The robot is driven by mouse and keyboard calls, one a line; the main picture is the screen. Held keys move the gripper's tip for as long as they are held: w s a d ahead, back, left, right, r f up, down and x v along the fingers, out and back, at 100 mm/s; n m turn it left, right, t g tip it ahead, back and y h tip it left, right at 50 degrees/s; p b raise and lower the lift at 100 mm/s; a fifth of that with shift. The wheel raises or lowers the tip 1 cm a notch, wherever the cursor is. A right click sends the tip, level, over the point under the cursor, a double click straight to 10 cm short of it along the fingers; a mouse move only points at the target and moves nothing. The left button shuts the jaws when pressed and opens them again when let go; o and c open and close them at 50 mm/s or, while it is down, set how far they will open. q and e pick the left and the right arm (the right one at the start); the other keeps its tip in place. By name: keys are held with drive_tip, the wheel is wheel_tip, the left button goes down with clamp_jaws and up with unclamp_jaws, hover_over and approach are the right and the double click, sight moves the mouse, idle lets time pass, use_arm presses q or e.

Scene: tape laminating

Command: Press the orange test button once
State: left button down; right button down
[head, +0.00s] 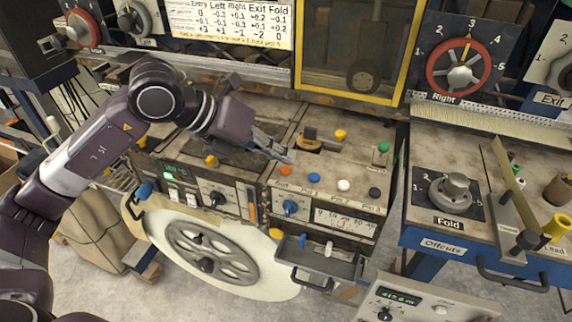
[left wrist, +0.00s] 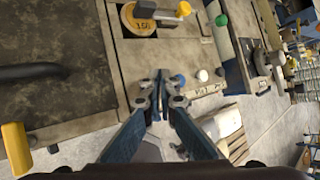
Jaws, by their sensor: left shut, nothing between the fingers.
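The orange button (head: 285,170) sits at the left end of a row of buttons on the worn metal top of the middle console. My left gripper (head: 290,156) is shut and empty, with its fingertips just above and behind the orange button in the head view. I cannot tell if they touch anything. In the left wrist view the closed fingertips (left wrist: 161,77) are over the console top, and the orange button does not show there. My right gripper is not in view.
Beside the orange button are a blue button (head: 313,178), a white button (head: 344,185) and a black button (head: 374,193). Behind them stand a yellow knob (head: 340,134) and a green knob (head: 383,147). A large wheel (head: 205,258) is on the console front.

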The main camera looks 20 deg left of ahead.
sight(282, 169)
use_arm(q)
drive_tip(key=shift+r+p, duration=1.75)
drive_tip(key=shift+r, duration=0.8)
drive_tip(key=shift+f, duration=0.1)
